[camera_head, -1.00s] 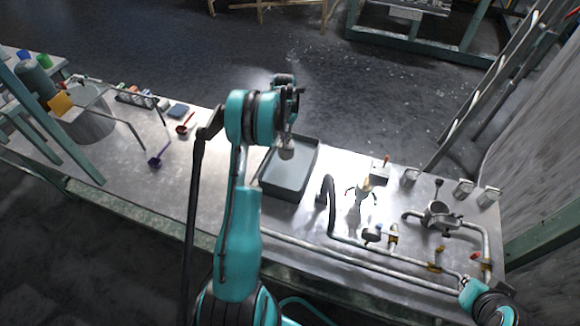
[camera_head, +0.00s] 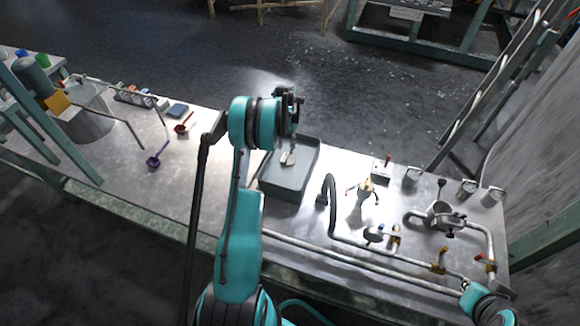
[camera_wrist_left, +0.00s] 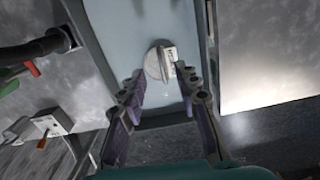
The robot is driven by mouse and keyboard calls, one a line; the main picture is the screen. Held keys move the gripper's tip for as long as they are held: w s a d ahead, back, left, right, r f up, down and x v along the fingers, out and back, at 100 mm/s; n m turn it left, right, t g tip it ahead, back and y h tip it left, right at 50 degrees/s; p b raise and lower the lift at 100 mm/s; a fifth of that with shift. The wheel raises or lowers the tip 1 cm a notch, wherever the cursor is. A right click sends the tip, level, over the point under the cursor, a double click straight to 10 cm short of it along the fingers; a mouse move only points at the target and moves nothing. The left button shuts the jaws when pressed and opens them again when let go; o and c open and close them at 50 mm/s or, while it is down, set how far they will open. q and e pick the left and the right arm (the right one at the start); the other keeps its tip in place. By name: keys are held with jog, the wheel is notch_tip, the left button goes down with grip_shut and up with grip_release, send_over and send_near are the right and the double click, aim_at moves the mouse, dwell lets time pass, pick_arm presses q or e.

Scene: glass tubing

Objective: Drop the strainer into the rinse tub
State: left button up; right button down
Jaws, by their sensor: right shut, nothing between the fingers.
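The rinse tub (camera_head: 279,185) is a grey rectangular tray on the metal bench, and its pale floor fills the middle of the left wrist view (camera_wrist_left: 110,30). The strainer (camera_head: 288,159), a small light-grey disc with a short block-like handle, is inside the tub towards its far end. It also shows in the left wrist view (camera_wrist_left: 154,64), beyond the fingertips. My left gripper (camera_wrist_left: 160,82) is open above the strainer, one fingertip overlapping the handle's edge in that view. In the head view the left gripper (camera_head: 291,118) is partly hidden by its wrist. My right gripper's fingers do not show.
A black curved hose (camera_head: 331,200) and pipework stand right of the tub, with a small figure-like fitting (camera_head: 366,188) beyond the hose. Purple (camera_head: 155,160) and red (camera_head: 182,128) ladles lie on the left. The bench between them and my left arm is clear.

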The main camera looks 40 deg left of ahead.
pick_arm(q)
notch_tip(320, 180, up, 12)
dwell(0.6)
jog(key=s+d+r+m+t, duration=0.1)
jog(key=s+d+r, duration=0.2)
jog(key=d+r, duration=0.3)
jog(key=s+d+r+t+y, duration=0.1)
jog(key=s+d+r, duration=0.2)
jog(key=d, duration=0.4)
jog(key=s+d+r+m+t, duration=0.1)
jog(key=s+d+r, duration=0.2)
jog(key=d+r, duration=0.3)
jog(key=s+d+f+m+t+h+b, duration=0.1)
jog(key=s+d+f+t, duration=0.3)
jog(key=s+d, duration=0.9)
jog(key=shift+s+d, duration=0.2)
jog(key=shift+s, duration=0.85)
